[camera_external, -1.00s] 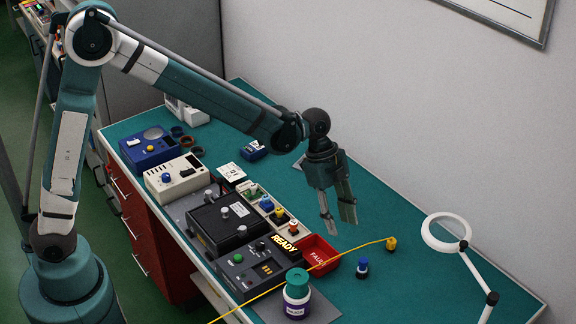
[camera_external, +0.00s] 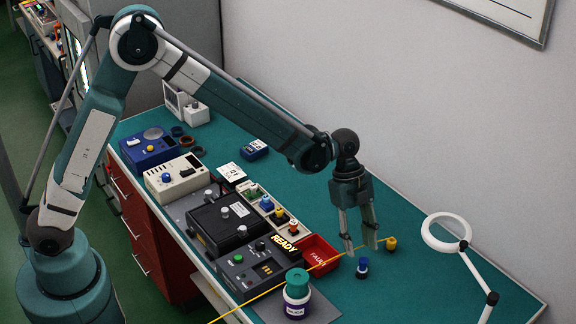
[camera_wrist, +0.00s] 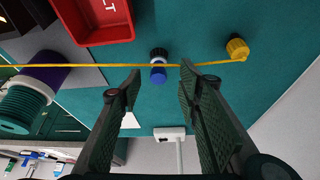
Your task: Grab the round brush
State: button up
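A small upright piece with a blue top and a dark base (camera_external: 362,268) stands on the teal bench; it may be the round brush, but it is too small to be sure. In the wrist view the blue and black piece (camera_wrist: 158,72) shows in the gap between my fingertips. My gripper (camera_external: 361,247) points down, open and empty, above and just behind this piece. The open fingers also show in the wrist view (camera_wrist: 160,78), apart from the piece.
A yellow cord (camera_external: 325,264) runs past the piece to a yellow plug (camera_external: 390,243) at its right. A ring lamp (camera_external: 428,238) stands at the right.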

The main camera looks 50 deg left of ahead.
aim_at(363, 266)
jog(key=shift+f, duration=0.1)
jog(key=shift+x, duration=1.2)
jog(key=shift+d+f, duration=0.1)
jog(key=shift+x, duration=2.5)
jog(key=shift+s, duration=0.15)
jog(key=shift+c, duration=0.2)
jog(key=c, duration=0.9)
